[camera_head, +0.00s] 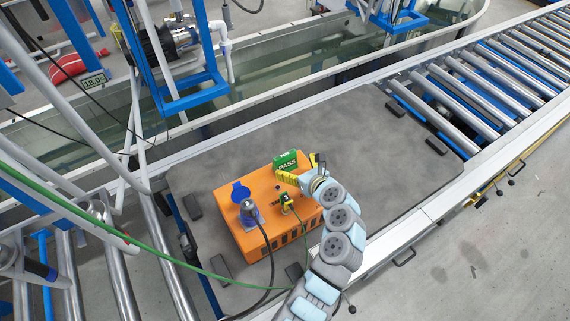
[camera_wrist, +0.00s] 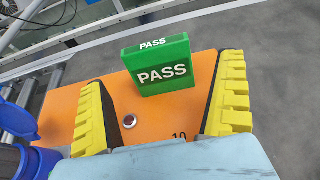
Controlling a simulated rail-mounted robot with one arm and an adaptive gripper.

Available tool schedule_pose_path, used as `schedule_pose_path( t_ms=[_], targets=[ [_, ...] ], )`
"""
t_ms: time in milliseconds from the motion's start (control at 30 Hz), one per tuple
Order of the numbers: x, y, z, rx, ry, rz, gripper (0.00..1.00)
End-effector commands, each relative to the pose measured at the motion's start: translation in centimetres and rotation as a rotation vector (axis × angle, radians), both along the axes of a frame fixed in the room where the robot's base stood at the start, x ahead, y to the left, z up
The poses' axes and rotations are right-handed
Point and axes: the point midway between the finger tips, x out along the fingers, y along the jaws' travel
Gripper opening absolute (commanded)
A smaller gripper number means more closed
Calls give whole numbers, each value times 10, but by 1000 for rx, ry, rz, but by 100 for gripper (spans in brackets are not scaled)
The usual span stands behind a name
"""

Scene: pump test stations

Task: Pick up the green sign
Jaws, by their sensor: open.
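The green sign (camera_head: 287,160) is a small upright block with white "PASS" lettering. It stands at the back edge of the top of an orange box (camera_head: 263,186). In the wrist view the green sign (camera_wrist: 163,75) is just beyond my gripper's fingertips, between their lines and nearer the right finger. My gripper (camera_head: 298,172) is at the right of the box top, close to the sign. In the wrist view my gripper (camera_wrist: 163,105) shows two yellow ridged fingers spread wide, with nothing between them but the orange surface below.
The grey platform (camera_head: 340,125) around the box is mostly clear.

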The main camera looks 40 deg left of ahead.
Motion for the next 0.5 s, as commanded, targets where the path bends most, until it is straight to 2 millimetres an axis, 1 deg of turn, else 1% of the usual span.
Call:
schedule_pose_path(
  t_ms=[33, 267, 500],
  targets=[
    [0, 5, -3, -1, 1, 3, 100],
    [3, 14, -7, 0, 0, 2, 100],
    [7, 39, -16, -1, 0, 4, 100]
  ],
)
